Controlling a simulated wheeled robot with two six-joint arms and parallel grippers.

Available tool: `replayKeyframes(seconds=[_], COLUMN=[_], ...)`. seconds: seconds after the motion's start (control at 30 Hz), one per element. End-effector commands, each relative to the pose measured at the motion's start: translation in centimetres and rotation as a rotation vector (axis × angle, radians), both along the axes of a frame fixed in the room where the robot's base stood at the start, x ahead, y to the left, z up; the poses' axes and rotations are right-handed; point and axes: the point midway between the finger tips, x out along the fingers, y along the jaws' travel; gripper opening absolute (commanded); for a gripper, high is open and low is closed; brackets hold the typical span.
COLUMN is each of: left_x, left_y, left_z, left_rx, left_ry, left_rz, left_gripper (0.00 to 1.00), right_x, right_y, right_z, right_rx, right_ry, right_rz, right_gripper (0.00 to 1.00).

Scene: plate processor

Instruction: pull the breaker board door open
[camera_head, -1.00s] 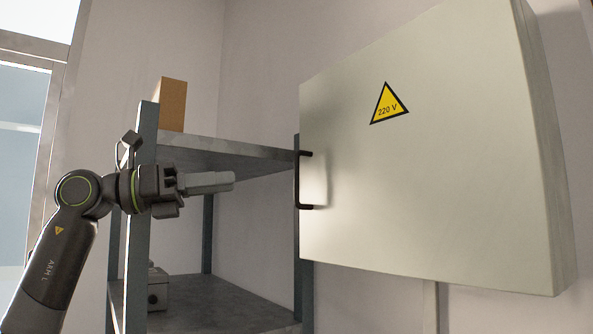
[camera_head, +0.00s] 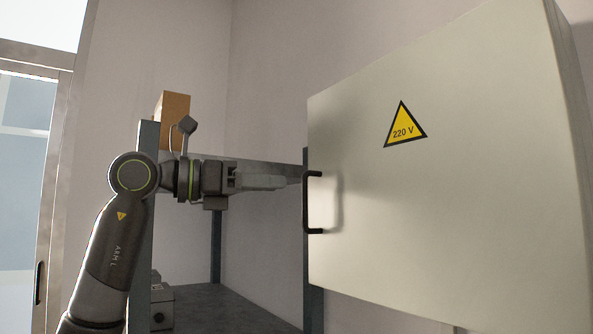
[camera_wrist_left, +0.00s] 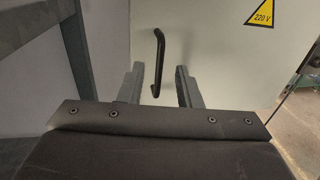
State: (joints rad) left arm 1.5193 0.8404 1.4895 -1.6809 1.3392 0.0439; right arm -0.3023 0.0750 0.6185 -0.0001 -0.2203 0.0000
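The breaker board door (camera_head: 440,210) is a pale panel with a yellow 220 V triangle, and it looks closed. Its black handle (camera_head: 307,203) is an upright bar on the door's left edge. My left gripper (camera_head: 284,183) points right, its fingertips a little left of the handle's upper half. In the left wrist view my left gripper (camera_wrist_left: 160,83) is open, and the handle (camera_wrist_left: 158,62) appears ahead, between its two fingers; they do not clasp it. The door (camera_wrist_left: 215,50) fills the background there. My right gripper is not in view.
A grey metal shelf (camera_head: 230,302) stands behind my left arm, with a cardboard box (camera_head: 173,108) on top and a grey device (camera_head: 162,305) below. A glass door or window (camera_head: 25,180) is at the far left. A floor area shows at right in the wrist view.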

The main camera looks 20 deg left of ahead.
Motion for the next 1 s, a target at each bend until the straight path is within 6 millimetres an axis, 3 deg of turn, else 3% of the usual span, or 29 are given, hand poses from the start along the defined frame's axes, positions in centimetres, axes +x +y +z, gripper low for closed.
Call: replayKeyframes(seconds=[0.03,0.3,0.7,0.97,1.0], left_x=[0.7,3.2,3.7,3.7,3.7], left_y=[-0.9,-3.7,-4.3,-4.3,-4.3], left_z=[0.5,0.2,0.0,0.0,0.0], left_rx=[0.001,0.001,0.001,0.001,0.001], left_ry=[0.002,-0.001,-0.001,-0.001,-0.001], left_rz=[-0.004,-0.001,0.001,0.0,0.0], left_gripper=[0.31,0.31,0.31,0.0,0.0], right_x=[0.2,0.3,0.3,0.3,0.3], right_y=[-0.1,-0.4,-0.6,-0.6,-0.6], right_z=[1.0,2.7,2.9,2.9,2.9], right_rx=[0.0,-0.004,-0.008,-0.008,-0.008], right_ry=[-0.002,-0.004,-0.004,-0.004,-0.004], right_rz=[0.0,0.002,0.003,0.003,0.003], right_gripper=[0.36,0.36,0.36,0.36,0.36])
